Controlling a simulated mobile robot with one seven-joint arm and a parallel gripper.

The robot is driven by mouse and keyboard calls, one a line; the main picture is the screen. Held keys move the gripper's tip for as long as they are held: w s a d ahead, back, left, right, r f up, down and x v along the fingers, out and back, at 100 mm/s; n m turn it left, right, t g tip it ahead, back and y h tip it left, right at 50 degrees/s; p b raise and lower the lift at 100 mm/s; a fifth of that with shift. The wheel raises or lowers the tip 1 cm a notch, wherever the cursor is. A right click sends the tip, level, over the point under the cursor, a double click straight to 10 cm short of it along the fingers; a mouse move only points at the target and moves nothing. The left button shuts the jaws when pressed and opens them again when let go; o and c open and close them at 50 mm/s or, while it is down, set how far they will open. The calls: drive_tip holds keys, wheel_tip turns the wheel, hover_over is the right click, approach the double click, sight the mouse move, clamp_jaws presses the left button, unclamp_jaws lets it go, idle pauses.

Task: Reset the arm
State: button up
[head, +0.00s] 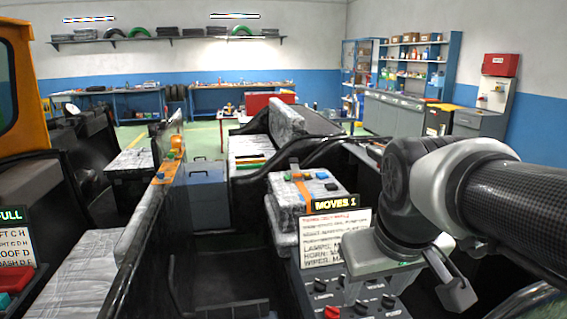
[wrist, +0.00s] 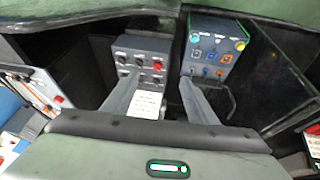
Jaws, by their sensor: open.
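My gripper (wrist: 160,80) is open and empty; its two grey fingers stand apart in the wrist view. In the head view my gripper (head: 450,285) hangs at the lower right, above and beside a grey control panel (head: 345,300) with black knobs and a red one. In the wrist view a grey box (wrist: 140,58) with black knobs and a red knob lies beyond the left finger. A second box (wrist: 212,65) with coloured switches lies beyond the right finger. Contact with either is not visible.
A white text card (head: 335,240) with a "MOVES 1" sign (head: 335,203) stands close left of my gripper. A grey wrapped seat (head: 300,192) with coloured pieces lies behind. Black vehicle walls surround this area. Workbenches (head: 235,90) and shelves line the room's far side.

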drive_tip(key=s+f+m+t, duration=0.1)
drive_tip(key=s, duration=0.4)
wheel_tip(320, 180, up, 14)
drive_tip(key=p, duration=1.4)
drive_tip(key=shift+s+a+f+m, duration=0.15)
drive_tip(key=shift+s+f+m, duration=0.1)
drive_tip(key=shift+m, duration=0.05)
